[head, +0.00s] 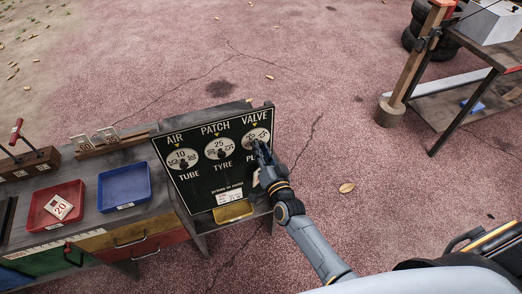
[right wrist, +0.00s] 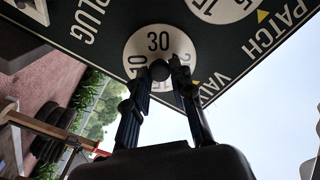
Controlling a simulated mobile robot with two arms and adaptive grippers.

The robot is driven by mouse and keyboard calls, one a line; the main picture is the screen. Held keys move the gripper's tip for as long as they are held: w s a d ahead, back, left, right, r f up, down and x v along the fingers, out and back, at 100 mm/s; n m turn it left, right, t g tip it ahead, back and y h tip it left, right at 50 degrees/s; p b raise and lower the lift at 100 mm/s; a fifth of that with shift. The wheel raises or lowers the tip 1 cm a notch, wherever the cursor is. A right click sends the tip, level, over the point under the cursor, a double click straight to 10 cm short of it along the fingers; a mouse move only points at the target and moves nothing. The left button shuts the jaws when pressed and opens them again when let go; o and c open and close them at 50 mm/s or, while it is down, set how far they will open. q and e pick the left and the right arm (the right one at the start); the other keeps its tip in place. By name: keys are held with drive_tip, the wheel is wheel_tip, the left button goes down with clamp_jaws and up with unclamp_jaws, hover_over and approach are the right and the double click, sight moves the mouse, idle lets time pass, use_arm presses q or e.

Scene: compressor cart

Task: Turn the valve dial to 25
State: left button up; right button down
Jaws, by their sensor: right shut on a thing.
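The black dial board (head: 190,196) stands at the right end of the bench, with three white dials labelled AIR, PATCH and VALVE. The valve dial (head: 261,133) is at the right and partly covered by my right gripper (head: 262,157). In the right wrist view, the valve dial (right wrist: 157,42) shows 30 and 10; a number starting with 2, towards the VALVE label, is partly hidden by a finger. My right gripper (right wrist: 160,72) is shut on the dark round knob (right wrist: 160,70) at the dial's centre. My left gripper is not in view.
The AIR dial (head: 183,158) reads 10 and the PATCH dial (head: 219,148) reads 25 at their yellow marks. A red tray (head: 40,222), a blue tray (head: 124,202) and a yellow tray (head: 233,212) are nearby. A cart (head: 425,110) stands at right; the ground between is open.

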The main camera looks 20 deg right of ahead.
drive_tip(key=shift+m+b, duration=0.9)
drive_tip(key=shift+m, duration=2.7)
drive_tip(key=c, duration=1.1)
unclamp_jaws()
drive_tip(key=shift+c, duration=0.2)
drive_tip(key=shift+s, duration=0.1)
drive_tip(key=s, duration=1.1)
drive_tip(key=shift+s+d, duration=0.25)
drive_tip(key=shift+s, duration=0.15)
